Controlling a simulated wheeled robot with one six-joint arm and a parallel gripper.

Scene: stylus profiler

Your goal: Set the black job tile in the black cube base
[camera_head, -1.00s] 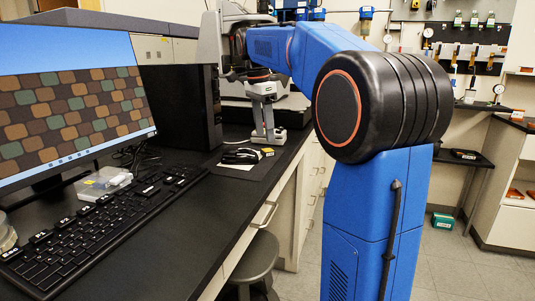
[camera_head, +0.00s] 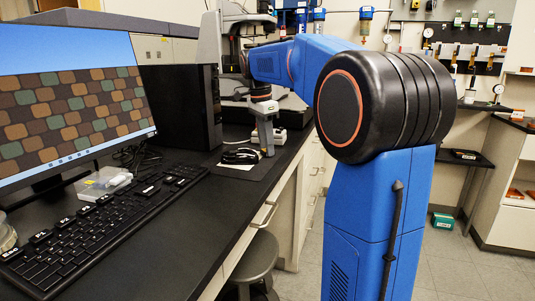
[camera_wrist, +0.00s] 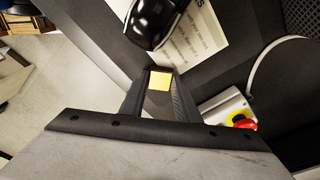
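My gripper (camera_head: 267,150) points down at the bench, low beside the mouse. In the wrist view its dark fingers (camera_wrist: 160,80) are apart, with a small yellow square face (camera_wrist: 160,81) between their tips. Dark grey shows just below that square. I cannot tell whether the fingers touch it. The yellow-faced piece is small and its sides are hidden; I cannot tell whether it is part of the black job tile or the black cube base. Neither the tile nor the base can be made out for certain in either view.
A black mouse (camera_wrist: 154,22) lies on a printed sheet (camera_wrist: 196,38) close to the fingers. A white box with a red button (camera_wrist: 242,123) stands on the other side. The keyboard (camera_head: 105,225) and a clear box (camera_head: 104,183) are nearer. The bench edge is close.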

